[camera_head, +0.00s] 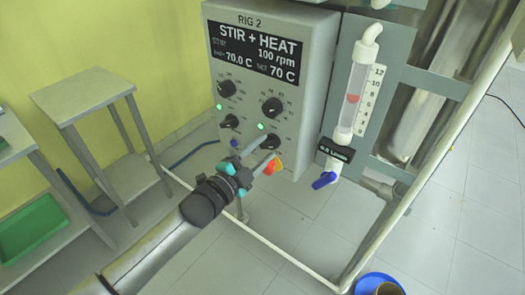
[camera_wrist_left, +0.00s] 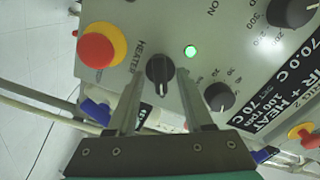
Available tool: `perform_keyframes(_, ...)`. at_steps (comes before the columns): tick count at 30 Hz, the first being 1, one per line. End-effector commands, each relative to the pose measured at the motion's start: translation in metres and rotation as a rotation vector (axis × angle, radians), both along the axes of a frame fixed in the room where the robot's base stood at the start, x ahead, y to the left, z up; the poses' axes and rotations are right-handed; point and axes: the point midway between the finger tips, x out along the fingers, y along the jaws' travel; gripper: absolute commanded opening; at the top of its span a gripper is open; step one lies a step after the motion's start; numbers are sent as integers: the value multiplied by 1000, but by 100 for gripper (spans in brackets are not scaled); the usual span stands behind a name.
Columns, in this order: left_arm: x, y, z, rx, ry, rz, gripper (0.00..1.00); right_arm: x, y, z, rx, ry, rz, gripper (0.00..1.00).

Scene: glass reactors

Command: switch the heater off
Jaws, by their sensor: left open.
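The heater switch (camera_wrist_left: 160,68) is a black rotary knob on the grey control box, with the word HEATER printed beside it. A green lamp (camera_wrist_left: 190,51) next to it is lit. In the head view the heater switch (camera_head: 270,141) is low on the box's front, and its green lamp (camera_head: 260,126) glows there too. My left gripper (camera_head: 267,153) is open, its fingers pointing at the panel. In the left wrist view the fingers lie on either side of the knob; I cannot tell whether they touch it. My right gripper is not in view.
A red and yellow push button (camera_wrist_left: 100,47) sits close beside the switch. The display (camera_head: 254,53) reads STIR + HEAT, 100 rpm and 70 C. Other black knobs (camera_head: 272,107) are above. A flow meter (camera_head: 358,92) with a blue valve (camera_head: 324,180) stands to the right.

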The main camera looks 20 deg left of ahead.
Motion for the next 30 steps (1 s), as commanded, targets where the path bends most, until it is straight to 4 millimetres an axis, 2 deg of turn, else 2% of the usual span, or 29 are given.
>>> perform_keyframes(9, 2, -1, 0, -1, 0, 0, 51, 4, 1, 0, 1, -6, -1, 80)
perform_keyframes(23, 2, -1, 0, -1, 0, 0, 1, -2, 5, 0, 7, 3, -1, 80)
perform_keyframes(30, 2, -1, 0, -1, 0, 0, 0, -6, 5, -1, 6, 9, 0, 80)
